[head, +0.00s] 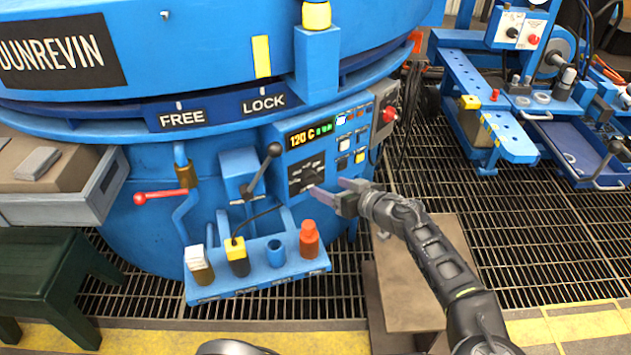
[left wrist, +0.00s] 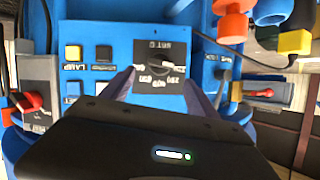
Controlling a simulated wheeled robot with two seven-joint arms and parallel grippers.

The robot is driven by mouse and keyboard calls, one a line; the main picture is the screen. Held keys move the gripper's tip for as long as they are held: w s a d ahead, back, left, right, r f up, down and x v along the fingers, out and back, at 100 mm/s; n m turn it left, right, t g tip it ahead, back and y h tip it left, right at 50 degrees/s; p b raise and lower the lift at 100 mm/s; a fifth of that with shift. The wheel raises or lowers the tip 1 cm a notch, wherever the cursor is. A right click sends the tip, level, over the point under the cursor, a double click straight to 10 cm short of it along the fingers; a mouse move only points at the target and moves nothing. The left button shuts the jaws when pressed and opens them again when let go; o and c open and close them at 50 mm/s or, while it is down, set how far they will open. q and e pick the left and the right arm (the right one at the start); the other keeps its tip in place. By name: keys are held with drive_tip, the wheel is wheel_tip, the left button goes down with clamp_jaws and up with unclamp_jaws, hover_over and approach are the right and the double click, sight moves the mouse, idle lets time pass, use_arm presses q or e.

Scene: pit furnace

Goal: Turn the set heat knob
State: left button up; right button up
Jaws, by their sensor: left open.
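The set heat knob (head: 308,178) sits on a dark square dial plate on the blue furnace's control panel, below the lit "120 C" display (head: 308,134). In the left wrist view the knob (left wrist: 160,62) is dark with a pale pointer toward the right, and white markings ring it. My left gripper (head: 329,188) is open and empty, its fingertips just in front of the dial plate. In the left wrist view its fingers lie on either side of the plate's lower part. I cannot tell whether they touch the panel. My right gripper is not in view.
Several small buttons (head: 347,143) and a red knob (head: 389,114) are right of the dial. A black-knobbed lever (head: 262,168) stands close on the left. A blue shelf (head: 255,282) with bottles juts out below. A brown stand (head: 405,300) is under my arm.

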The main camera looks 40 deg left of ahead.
sight(313, 181)
use_arm(q)
drive_tip(key=x, duration=0.7)
drive_tip(key=shift+a+b, duration=0.1)
drive_tip(key=shift+b, duration=0.3)
drive_tip(key=shift+c, duration=0.2)
drive_tip(key=c, duration=1.3)
